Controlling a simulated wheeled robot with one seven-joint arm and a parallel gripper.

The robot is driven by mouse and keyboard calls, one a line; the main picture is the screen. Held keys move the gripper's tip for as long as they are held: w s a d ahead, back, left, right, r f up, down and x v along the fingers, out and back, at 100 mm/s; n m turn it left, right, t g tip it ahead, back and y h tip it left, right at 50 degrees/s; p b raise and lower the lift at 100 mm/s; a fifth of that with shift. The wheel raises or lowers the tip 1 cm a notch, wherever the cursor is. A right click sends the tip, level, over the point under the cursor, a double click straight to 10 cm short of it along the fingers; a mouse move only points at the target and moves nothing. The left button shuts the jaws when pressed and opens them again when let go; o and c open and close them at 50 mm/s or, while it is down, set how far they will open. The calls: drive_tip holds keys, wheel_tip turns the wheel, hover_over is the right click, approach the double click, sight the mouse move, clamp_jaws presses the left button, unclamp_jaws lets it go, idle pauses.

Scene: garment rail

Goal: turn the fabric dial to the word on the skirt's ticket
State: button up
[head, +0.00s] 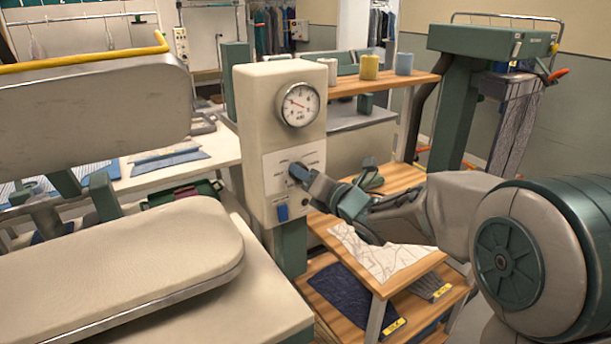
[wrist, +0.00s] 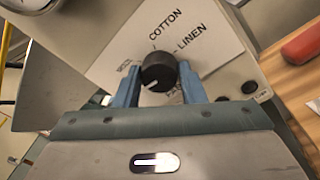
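The fabric dial is a round black knob (wrist: 158,72) with a white mark pointing to the lower left in the wrist view. It sits on a white plate (wrist: 212,38) with COTTON above it and LINEN to its upper right; the other words are partly hidden or too small to read. My gripper (wrist: 160,80) has its blue fingers on both sides of the knob, closed up to it. In the head view my gripper (head: 302,174) reaches the plate and hides most of the knob. Folded garments with yellow tickets (head: 393,326) lie low; I cannot read them or tell which is the skirt.
A gauge (head: 298,104) and a blue switch (head: 282,212) are on the same cream housing (head: 258,110). A padded press (head: 130,260) stands at left. Wooden shelves (head: 400,178) stand close at right, with a patterned white cloth (head: 380,252) below the arm.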

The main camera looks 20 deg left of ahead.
drive_tip(key=shift+f+m+b, duration=0.15)
drive_tip(key=shift+m+b, duration=0.15)
drive_tip(key=shift+b, duration=0.25)
drive_tip(key=shift+s+a+m+t+h+b, duration=0.1)
drive_tip(key=shift+m+t+h+b, duration=0.5)
drive_tip(key=shift+m, duration=5.2)
drive_tip(key=shift+s+m+t+h+b, duration=0.2)
drive_tip(key=shift+m+b, duration=0.65)
drive_tip(key=shift+m, duration=4.95)
drive_tip(key=shift+w+a+m+t+h+b, duration=0.1)
drive_tip(key=shift+m+t+h+b, duration=0.4)
drive_tip(key=shift+m, duration=5.3)
drive_tip(key=shift+y, duration=0.3)
drive_tip(key=o, duration=1)
